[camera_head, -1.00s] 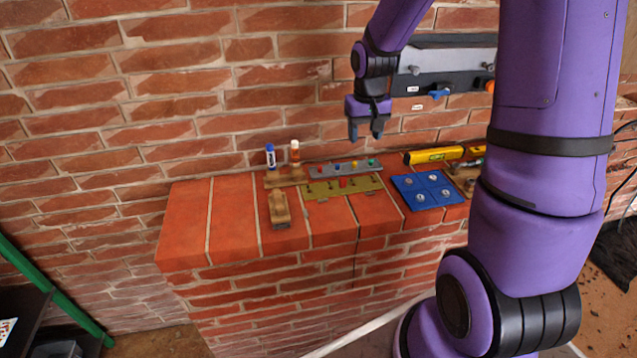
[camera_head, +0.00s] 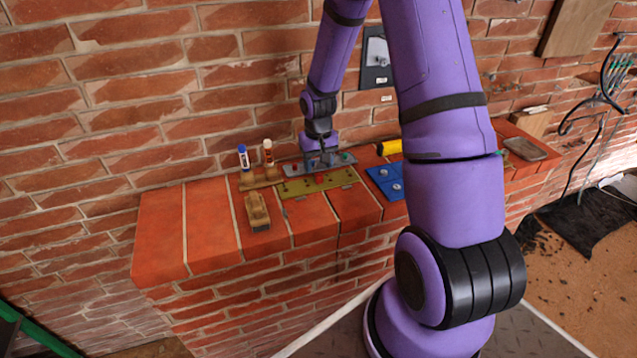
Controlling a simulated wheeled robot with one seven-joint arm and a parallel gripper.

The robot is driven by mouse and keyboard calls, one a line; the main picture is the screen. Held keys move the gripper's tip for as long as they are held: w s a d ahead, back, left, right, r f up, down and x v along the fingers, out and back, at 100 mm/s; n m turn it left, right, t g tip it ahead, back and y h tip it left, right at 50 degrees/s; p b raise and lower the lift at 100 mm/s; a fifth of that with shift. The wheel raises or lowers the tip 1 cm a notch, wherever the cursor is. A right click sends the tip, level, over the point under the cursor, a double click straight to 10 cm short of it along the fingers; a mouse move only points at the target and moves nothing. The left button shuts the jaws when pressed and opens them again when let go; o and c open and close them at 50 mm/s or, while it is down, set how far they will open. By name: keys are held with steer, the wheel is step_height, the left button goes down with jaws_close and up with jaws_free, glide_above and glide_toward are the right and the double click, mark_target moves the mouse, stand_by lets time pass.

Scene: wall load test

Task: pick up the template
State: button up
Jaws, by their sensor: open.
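My gripper (camera_head: 322,164) is open and points down at the grey strip, just behind the olive plate. Its fingers hide part of the strip. I cannot tell whether the fingertips touch it. Nothing shows held between them.
A wooden block (camera_head: 257,211) lies front left of the plate. The ledge's left end is clear.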

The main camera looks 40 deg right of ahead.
mark_target(319, 175)
step_height(319, 175, down, 5)
steer(key=shift+s+r, duration=0.1)
steer(key=shift+s, duration=0.05)
jaws_close()
